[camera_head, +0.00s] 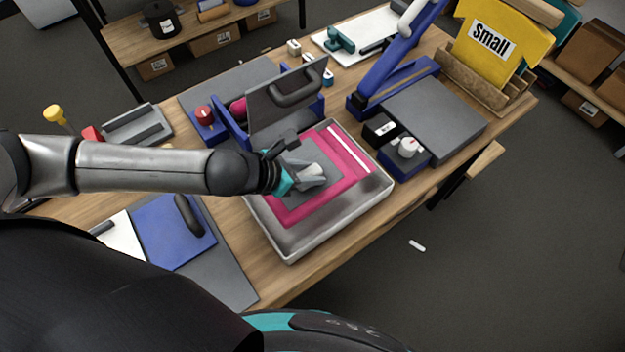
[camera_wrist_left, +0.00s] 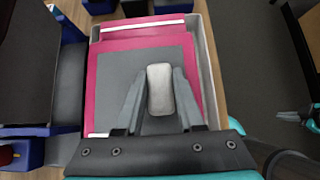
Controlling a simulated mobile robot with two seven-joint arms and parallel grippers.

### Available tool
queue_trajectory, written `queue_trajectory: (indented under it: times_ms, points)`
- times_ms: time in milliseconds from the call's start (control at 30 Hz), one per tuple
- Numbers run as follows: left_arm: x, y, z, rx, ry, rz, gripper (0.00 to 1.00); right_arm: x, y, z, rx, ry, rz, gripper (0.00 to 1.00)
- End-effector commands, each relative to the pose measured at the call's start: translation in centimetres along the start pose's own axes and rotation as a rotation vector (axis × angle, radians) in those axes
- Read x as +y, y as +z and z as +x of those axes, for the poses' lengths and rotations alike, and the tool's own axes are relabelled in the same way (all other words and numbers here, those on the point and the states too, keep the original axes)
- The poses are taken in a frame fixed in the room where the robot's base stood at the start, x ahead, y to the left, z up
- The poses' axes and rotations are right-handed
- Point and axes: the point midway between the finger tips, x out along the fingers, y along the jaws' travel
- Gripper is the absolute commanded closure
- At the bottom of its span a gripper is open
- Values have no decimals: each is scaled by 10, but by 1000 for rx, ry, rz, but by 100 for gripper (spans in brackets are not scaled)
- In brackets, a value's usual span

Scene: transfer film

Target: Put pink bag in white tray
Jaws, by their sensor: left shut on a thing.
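The pink bag (camera_head: 290,213) lies flat in the white tray (camera_head: 272,240), inside its rim. It has a white strip along one edge and a grey panel (camera_head: 325,188) on top. In the left wrist view, the pink bag (camera_wrist_left: 98,100) and the tray rim (camera_wrist_left: 212,70) also show. My left gripper (camera_head: 310,174) is over the bag, its fingers shut on a small whitish block (camera_wrist_left: 160,88) above the grey panel. Whether the block touches the panel is unclear. At the right edge of the left wrist view, a teal and dark part, possibly my right gripper (camera_wrist_left: 303,115), is cut off.
A blue press with a grey raised plate (camera_head: 280,105) stands behind the tray. A blue station with a grey top (camera_head: 440,112) is at the right, and yellow "Small" bags (camera_head: 500,45) stand beyond. A blue panel (camera_head: 170,225) lies at front left.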

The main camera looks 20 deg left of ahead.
Motion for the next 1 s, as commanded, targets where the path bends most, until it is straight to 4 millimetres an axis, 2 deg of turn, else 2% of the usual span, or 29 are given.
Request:
queue_trajectory:
  times_ms: [100, 600, 1000]
  points:
    - [-1, -19, 18, 2, -1, -3, 100, 0, 2, 6, -3, 0, 0, 100]
    - [-1, -58, 59, 0, -1, -3, 100, -2, 6, 17, -8, -2, -1, 100]
    - [0, -61, 62, -1, 0, -1, 100, -4, 6, 18, -7, -5, -1, 100]
